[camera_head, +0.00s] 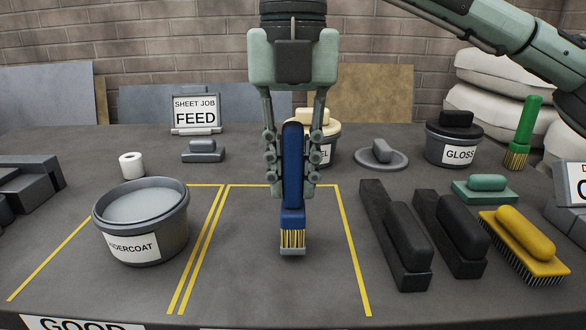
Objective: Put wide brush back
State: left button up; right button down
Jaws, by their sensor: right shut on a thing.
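My right gripper (292,160) is shut on a blue brush (292,170). Its two fingers press on either side of the blue handle. The brush is upright, with its pale and dark striped bristles pointing down and a light grey edge at the bottom. It is over the yellow-outlined area in the middle of the table; I cannot tell whether its tip touches the surface. A green-handled brush (525,130) stands bristles down at the back right. My left gripper is not in view.
An open tub labelled UNDERCOAT (143,222) stands on the left. A GLOSS tub (453,140) is at the back right. Black blocks (449,235) and a yellow scrubbing brush (524,247) occupy the front right. The FEED sign (195,112) stands behind. The yellow-outlined floor around the brush is clear.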

jog(key=shift+f, duration=0.3)
jog(key=shift+f+b, duration=0.2)
jog(key=shift+b, duration=0.15)
jog(key=c, duration=1.3)
grip_release()
jog(key=o, duration=1.2)
jog(key=shift+r, duration=0.15)
